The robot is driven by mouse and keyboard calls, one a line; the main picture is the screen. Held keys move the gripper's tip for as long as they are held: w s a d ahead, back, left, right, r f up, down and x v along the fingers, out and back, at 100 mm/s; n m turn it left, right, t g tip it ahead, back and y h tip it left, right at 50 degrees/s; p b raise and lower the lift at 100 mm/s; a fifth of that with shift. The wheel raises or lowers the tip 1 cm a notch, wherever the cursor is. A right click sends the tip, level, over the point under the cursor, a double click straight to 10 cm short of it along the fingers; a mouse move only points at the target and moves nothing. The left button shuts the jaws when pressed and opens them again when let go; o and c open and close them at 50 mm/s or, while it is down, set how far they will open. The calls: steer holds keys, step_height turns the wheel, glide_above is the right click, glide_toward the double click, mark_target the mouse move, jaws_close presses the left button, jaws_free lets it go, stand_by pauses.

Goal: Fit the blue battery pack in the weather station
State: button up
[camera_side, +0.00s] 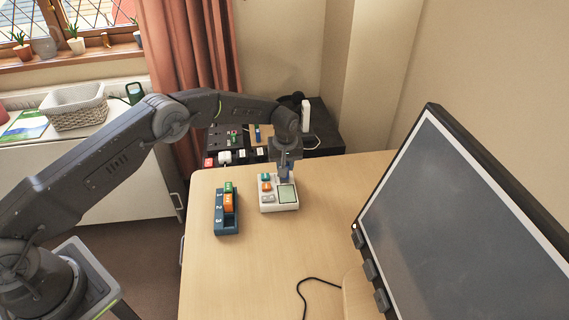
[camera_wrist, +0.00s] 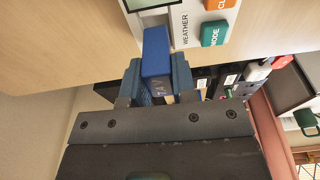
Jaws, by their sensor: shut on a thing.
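The weather station (camera_side: 279,198) is a white box on the desk with a pale screen and coloured buttons. Part of it shows at the top of the wrist view (camera_wrist: 181,22), with the word WEATHER. My gripper (camera_wrist: 157,78) is shut on the blue battery pack (camera_wrist: 156,52), which sits between both fingers. The pack's far end is at the station's edge beside the screen; I cannot tell whether it touches or has entered a bay. In the side view my gripper (camera_side: 284,174) points down at the station's back right, hiding that part.
A blue rack (camera_side: 227,224) numbered 1, 2, 3 stands left of the station, holding a green pack (camera_side: 228,187) and an orange pack (camera_side: 228,203). A large monitor (camera_side: 470,220) stands at right. A dark cabinet (camera_side: 320,135) with small items is behind. The desk front is clear except a cable (camera_side: 308,284).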

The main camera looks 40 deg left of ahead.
steer(key=shift+f, duration=1.55)
steer(key=o, duration=1.2)
steer(key=shift+c, duration=0.2)
steer(key=shift+r, duration=3.5)
